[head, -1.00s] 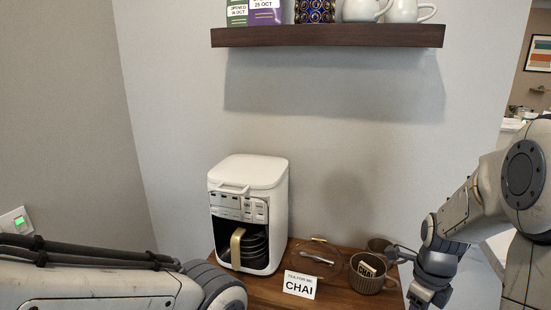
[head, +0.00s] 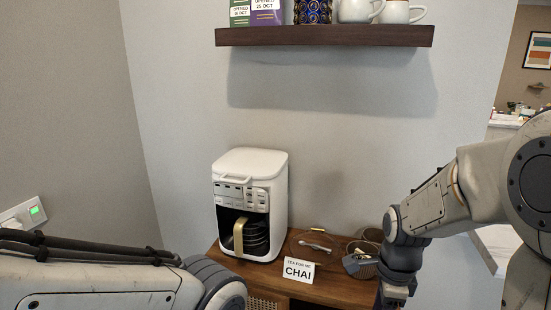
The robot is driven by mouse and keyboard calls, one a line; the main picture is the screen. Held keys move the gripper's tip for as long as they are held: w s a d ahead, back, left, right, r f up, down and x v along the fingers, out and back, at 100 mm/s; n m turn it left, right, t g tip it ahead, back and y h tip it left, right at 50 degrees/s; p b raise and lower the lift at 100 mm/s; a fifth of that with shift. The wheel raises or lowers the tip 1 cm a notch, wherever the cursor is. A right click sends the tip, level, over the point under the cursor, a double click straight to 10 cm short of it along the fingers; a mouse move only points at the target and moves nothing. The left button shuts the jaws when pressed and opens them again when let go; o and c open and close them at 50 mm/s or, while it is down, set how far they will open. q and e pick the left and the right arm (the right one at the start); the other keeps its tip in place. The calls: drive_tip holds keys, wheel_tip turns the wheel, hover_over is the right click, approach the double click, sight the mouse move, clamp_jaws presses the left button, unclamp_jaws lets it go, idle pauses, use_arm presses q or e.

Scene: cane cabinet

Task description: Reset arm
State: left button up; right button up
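My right arm (head: 425,215) comes in from the right, and its wrist hangs down over the right end of the wooden cabinet top. The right gripper's fingertips are not clearly visible at the bottom edge of the head view. My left arm (head: 90,285) lies across the lower left, and its gripper is out of the picture. A brown mug (head: 361,250) stands on the cabinet, partly hidden behind the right wrist.
A white coffee maker (head: 250,165) stands on the cabinet top (head: 335,288). A dark wall shelf (head: 325,36) holds boxes and mugs. The wall between is clear.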

drive_tip(key=s+a+r+n+p, duration=0.1)
drive_tip(key=s+a+r+n, duration=0.2)
drive_tip(key=s+a+n, duration=0.5)
drive_tip(key=s+a+r+n+p, duration=0.1)
drive_tip(key=s+a+r+n, duration=0.2)
drive_tip(key=s+a+n, duration=0.5)
drive_tip(key=n, duration=1.2)
drive_tip(key=shift+a+y, duration=0.2)
drive_tip(key=shift+y, duration=0.2)
